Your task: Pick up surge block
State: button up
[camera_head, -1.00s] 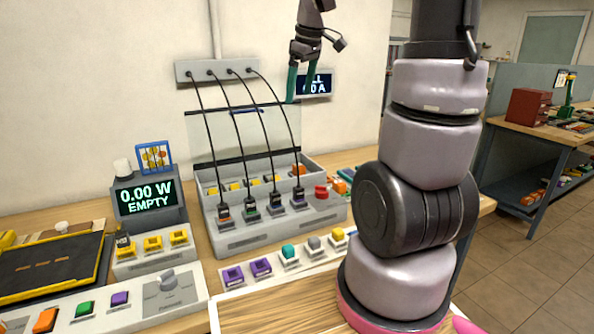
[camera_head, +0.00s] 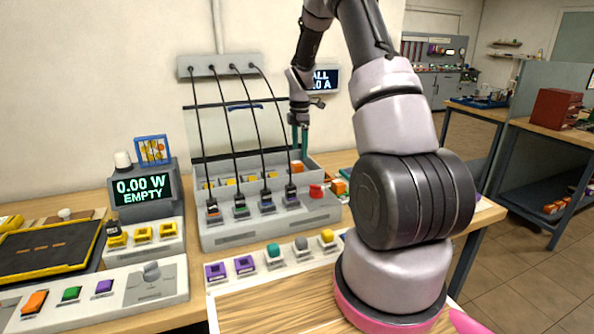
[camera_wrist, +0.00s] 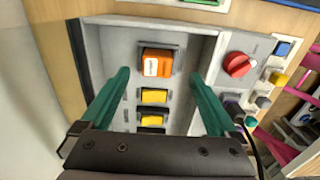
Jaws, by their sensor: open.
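An orange block with a white label, likely the surge block, sits in a slot inside the grey case (camera_head: 240,238). It shows in the head view (camera_head: 297,167) at the case's right rear, partly behind my gripper, and in the wrist view (camera_wrist: 155,64). My gripper (camera_head: 299,152) is above that end of the case, pointing down. In the wrist view its two green fingers (camera_wrist: 160,74) are open, one on each side of the orange block's line. They appear apart from the block, with nothing between them.
Yellow blocks (camera_wrist: 154,96) sit in a row beside the orange one. The case walls flank the fingers. A red knob (camera_head: 316,191) is on the case's right. Black cables (camera_head: 236,130) hang from the wall strip to plugs on the case front. A clear lid (camera_head: 215,132) stands behind.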

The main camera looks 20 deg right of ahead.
aim_at(297, 163)
jog(key=f, duration=0.6)
jog(key=shift+w+a+f, duration=0.2)
jog(key=shift+a+f, duration=0.2)
jog(key=c, duration=1.5)
grip_shut()
jog(key=shift+r, duration=0.15)
